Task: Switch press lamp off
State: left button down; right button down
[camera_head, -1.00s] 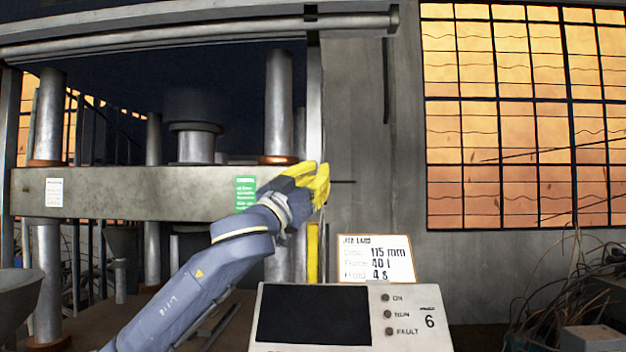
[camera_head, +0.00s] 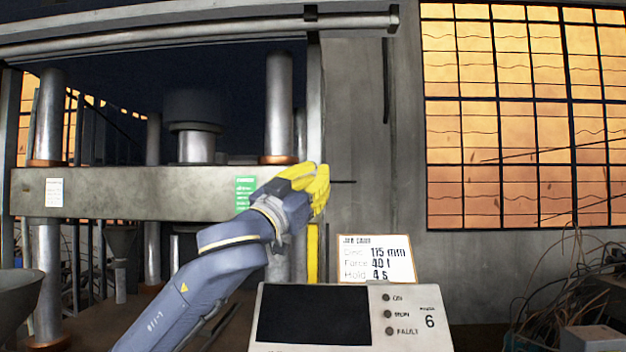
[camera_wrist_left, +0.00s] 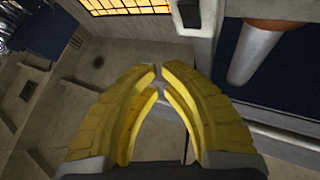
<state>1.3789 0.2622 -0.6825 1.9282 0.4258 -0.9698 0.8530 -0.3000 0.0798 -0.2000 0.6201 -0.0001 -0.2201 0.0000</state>
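The press (camera_head: 110,192) fills the left half of the head view, with steel columns and a wide crossbeam. I cannot make out its lamp or a lamp switch for certain. My left gripper (camera_head: 320,178), with yellow fingers, is in front of the upright post at the press's right edge. In the left wrist view its fingers (camera_wrist_left: 160,70) lean together with their tips almost touching, and nothing shows between them. Whether the tips touch the post or wall is unclear. A short dark bar (camera_head: 344,182) sticks out just right of the fingertips. My right gripper is in neither view.
A control panel (camera_head: 410,343) with a dark screen and unlit ON, RUN and FAULT indicators stands in front. A job card (camera_head: 376,259) stands behind its top edge. Cables (camera_head: 570,285) clutter the lower right.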

pick_arm(q)
jog(key=shift+s+f, duration=0.1)
jog(key=shift+s, duration=0.65)
jog(key=shift+a, duration=0.15)
